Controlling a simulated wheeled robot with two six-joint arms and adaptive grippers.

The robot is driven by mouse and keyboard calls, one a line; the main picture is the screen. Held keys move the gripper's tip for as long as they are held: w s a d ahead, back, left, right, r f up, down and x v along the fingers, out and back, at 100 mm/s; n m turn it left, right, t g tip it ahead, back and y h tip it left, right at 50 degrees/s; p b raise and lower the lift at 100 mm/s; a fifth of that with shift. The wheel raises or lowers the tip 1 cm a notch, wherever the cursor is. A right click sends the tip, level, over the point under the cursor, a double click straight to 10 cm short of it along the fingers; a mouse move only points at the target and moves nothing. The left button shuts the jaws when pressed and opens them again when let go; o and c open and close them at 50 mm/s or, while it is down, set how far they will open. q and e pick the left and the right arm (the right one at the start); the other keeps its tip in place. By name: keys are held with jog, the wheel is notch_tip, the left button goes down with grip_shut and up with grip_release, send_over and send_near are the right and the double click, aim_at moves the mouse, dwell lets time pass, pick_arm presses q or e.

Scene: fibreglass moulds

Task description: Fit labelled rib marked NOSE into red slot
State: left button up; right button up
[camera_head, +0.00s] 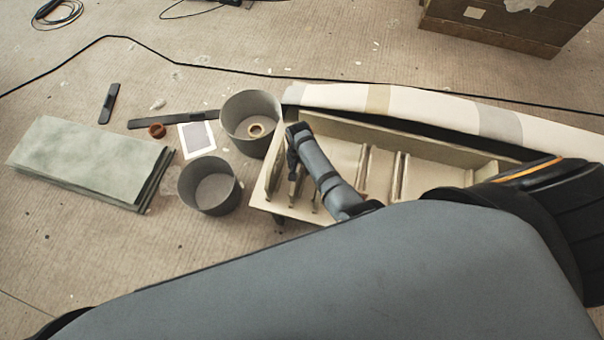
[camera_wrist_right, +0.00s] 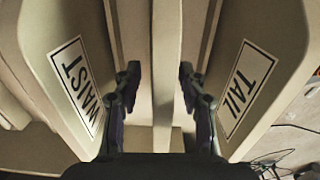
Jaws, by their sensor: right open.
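My right gripper (camera_head: 293,168) reaches down into the left end of a long cream mould box (camera_head: 338,145). In the right wrist view the gripper (camera_wrist_right: 160,82) is open, its dark fingers apart on either side of a pale upright strip (camera_wrist_right: 165,45). I cannot tell whether that strip is a rib or part of the mould. A cream rib marked WAIST (camera_wrist_right: 77,85) stands to the left of the fingers. One marked TAIL (camera_wrist_right: 246,88) stands to the right. No NOSE label and no red slot show. My left gripper is out of view.
Two grey tubs (camera_head: 209,186) (camera_head: 250,108) stand left of the mould, near grey-green sheets (camera_head: 85,160), a dark bar (camera_head: 172,119) and a small red-brown ring (camera_head: 157,131). A cable crosses the floor behind.

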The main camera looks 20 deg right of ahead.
jog(key=shift+s+a+r, duration=0.1)
jog(key=shift+a+r, duration=0.05)
grip_shut()
dwell(0.4)
